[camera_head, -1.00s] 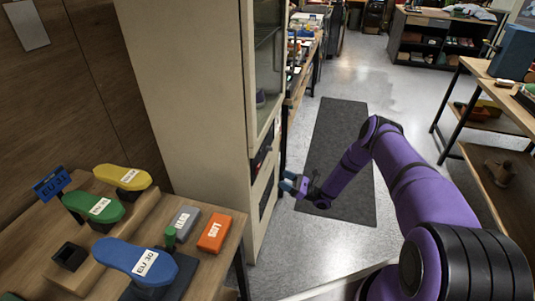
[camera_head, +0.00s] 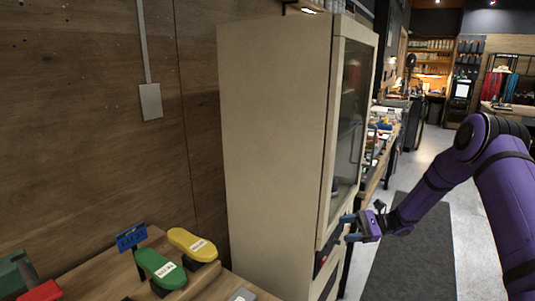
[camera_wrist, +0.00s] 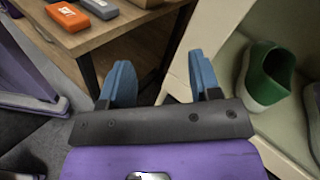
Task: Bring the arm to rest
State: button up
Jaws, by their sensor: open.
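My purple arm (camera_head: 440,185) reaches out from the right of the head view. My gripper (camera_head: 346,228) is at its far end, by the lower front of the tall beige cabinet (camera_head: 275,140). In the wrist view my gripper (camera_wrist: 162,78) has its two blue fingers well apart, with nothing between them. I cannot tell from the head view how far the fingers are from the cabinet front.
A green shoe (camera_wrist: 268,75) stands on a pale surface right of the fingers. A wooden table (camera_wrist: 125,35) carries orange (camera_wrist: 66,16) and grey (camera_wrist: 100,8) blocks. Yellow (camera_head: 192,244) and green (camera_head: 160,269) sole-shaped pieces lie at lower left. A dark mat (camera_head: 405,265) covers the floor.

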jog(key=s+a+r+n+g+h, duration=0.1)
jog(key=s+r+n+h, duration=0.35)
jog(key=s+r, duration=0.6)
jog(key=s+a+r+n+h, duration=0.1)
jog(key=s+r+n+h, duration=0.2)
jog(key=s+r+h, duration=0.75)
jog(key=s+d+r+n+t+h, duration=0.1)
jog(key=s+d+r+n+t, duration=0.1)
jog(key=s+r, duration=0.4)
jog(key=s+d+r+n+t+h, duration=0.1)
jog(key=s+d+r+n+t, duration=0.2)
jog(key=s, duration=1.1)
notch_tip(320, 180, up, 3)
jog(key=shift+d+t, duration=0.5)
jog(key=shift+t, duration=0.5)
